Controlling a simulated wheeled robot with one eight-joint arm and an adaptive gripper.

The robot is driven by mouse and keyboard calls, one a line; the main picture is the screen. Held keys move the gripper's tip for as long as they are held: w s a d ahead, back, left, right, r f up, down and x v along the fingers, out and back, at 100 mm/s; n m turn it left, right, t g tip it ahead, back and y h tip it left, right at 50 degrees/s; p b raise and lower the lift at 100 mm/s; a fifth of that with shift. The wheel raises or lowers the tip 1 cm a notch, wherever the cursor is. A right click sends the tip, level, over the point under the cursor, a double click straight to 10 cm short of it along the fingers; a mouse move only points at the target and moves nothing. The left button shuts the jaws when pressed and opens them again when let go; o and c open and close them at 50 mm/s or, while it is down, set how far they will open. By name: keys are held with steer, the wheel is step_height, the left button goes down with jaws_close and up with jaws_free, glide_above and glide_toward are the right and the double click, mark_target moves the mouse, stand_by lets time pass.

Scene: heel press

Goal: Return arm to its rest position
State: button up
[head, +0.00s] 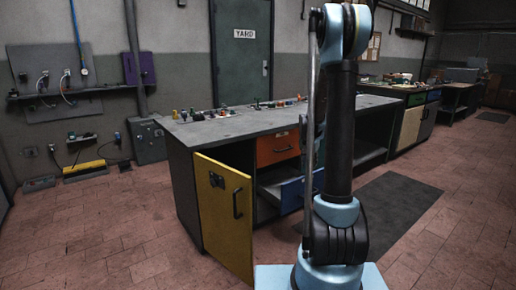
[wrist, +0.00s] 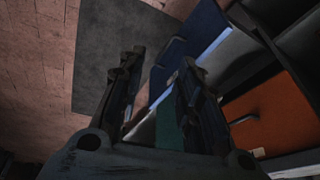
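My arm stands upright in the right middle of the head view, and its upper joint is at the top edge. My gripper (wrist: 158,78) shows in the wrist view with its two fingers apart and nothing seen between them. It is not clearly seen in the head view. Behind the fingers in the wrist view are a blue drawer (wrist: 200,40) and an orange drawer front (wrist: 268,112). In the head view the blue drawer (head: 291,196) is pulled out and the orange drawer (head: 278,149) above it looks shut.
The workbench (head: 240,125) has several small items along its back. Its yellow door (head: 222,215) hangs open toward the front. A dark mat (head: 395,208) lies on the floor to the right. Open floor (head: 95,235) lies at left. A second bench (head: 400,88) stands farther back.

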steer(key=s+a+r+n, duration=0.2)
steer(key=s+r, duration=0.2)
steer(key=s, duration=0.8)
steer(key=s+a+r+n, duration=0.2)
steer(key=s+r, duration=0.2)
steer(key=s, duration=0.7)
steer(key=s+a+f+n, duration=0.1)
steer(key=s+f+n, duration=0.1)
steer(key=s, duration=0.8)
steer(key=s+a+f+n+g+y, duration=0.1)
steer(key=s+f+n, duration=0.1)
steer(key=s, duration=0.8)
steer(key=shift+s+a+f+y, duration=0.15)
steer(key=shift+a+f+y, duration=0.15)
steer(key=shift+f, duration=0.6)
steer(key=shift+w+f, duration=0.2)
steer(key=shift+w, duration=0.2)
